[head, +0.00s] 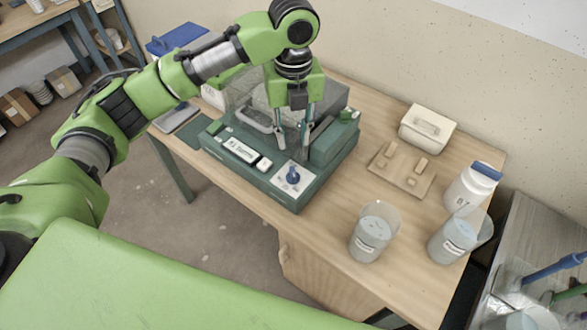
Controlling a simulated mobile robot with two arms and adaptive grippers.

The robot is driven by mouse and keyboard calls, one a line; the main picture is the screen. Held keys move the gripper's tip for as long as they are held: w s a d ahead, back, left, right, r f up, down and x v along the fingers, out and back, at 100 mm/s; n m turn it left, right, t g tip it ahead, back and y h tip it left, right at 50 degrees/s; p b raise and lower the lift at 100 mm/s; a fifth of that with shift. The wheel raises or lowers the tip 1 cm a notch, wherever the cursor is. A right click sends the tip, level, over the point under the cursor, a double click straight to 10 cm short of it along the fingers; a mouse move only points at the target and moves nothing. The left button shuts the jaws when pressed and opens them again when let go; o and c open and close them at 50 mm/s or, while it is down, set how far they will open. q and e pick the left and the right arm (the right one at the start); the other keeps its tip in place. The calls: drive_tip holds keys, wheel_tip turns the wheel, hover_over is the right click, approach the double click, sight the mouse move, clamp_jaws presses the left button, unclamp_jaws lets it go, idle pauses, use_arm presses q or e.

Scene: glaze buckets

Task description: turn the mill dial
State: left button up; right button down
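The mill (318,150) is a dark green machine on the wooden table, with a white label on its front. Its dial (292,176) is a blue knob on a white square plate at the mill's front right corner. My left gripper (292,145) points down over the mill, with its fingertips apart and nothing seen between them. In the picture the fingertips are just above the dial and appear clear of it; the exact height gap is hard to tell. My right gripper is not in view.
Two clear buckets, one in front (372,232) and one to its right (452,241), stand at the table's right. A white jar with a blue lid (470,188), a white box (426,130) and a wooden board (402,170) are behind. The tabletop (325,215) right of the mill is partly bare.

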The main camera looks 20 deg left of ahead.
sight(293, 174)
use_arm(q)
wheel_tip(293, 174, down, 12)
drive_tip(key=shift+p, duration=1.05)
drive_tip(key=shift+f, duration=0.7)
clamp_jaws()
